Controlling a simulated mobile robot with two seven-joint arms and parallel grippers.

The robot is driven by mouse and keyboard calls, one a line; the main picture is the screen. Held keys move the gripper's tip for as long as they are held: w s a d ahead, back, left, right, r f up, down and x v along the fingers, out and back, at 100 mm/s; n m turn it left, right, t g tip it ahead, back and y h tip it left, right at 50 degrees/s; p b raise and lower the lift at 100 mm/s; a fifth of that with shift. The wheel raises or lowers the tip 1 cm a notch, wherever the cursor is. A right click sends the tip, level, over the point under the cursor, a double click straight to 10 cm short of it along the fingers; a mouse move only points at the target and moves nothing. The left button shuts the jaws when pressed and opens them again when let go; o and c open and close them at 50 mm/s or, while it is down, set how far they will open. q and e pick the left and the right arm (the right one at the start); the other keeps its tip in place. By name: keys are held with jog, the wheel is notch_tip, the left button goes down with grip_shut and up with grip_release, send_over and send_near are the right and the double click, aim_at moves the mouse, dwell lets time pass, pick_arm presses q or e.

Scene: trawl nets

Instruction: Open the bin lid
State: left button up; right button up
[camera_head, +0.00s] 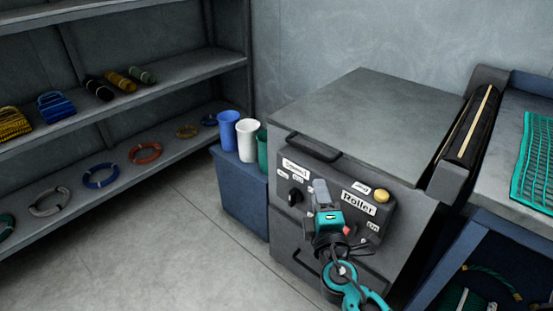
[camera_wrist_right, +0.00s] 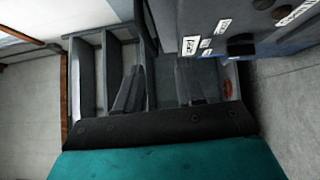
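A grey box-shaped unit (camera_head: 287,225) stands in the middle of the head view. Its flat grey top (camera_head: 365,110) lies level and looks shut. A dark bar handle (camera_head: 313,147) runs along its front edge, at the left. My right gripper (camera_head: 321,190) is in front of the labelled control panel, below that handle and apart from it. In the right wrist view its two dark fingers (camera_wrist_right: 158,85) stand apart with nothing between them. The panel (camera_wrist_right: 240,28) shows at the upper right there. My right arm hides part of the panel and a lower handle (camera_head: 371,266). My left gripper is not in view.
A blue box (camera_head: 238,195) with blue, white and green cups stands left of the unit. Shelves (camera_head: 170,75) with ropes and nets are farther left. A dark roller (camera_head: 468,125) and a table with green net (camera_head: 535,155) are at right. The floor at left is clear.

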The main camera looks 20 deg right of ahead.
aim_at(305, 147)
jog(key=shift+n+t, duration=0.4)
jog(key=shift+n, duration=0.3)
jog(key=x, duration=0.9)
jog(key=r+x, duration=0.1)
jog(key=x, duration=0.4)
jog(key=shift+w+a, duration=0.3)
jog(key=shift+c, duration=0.4)
grip_shut()
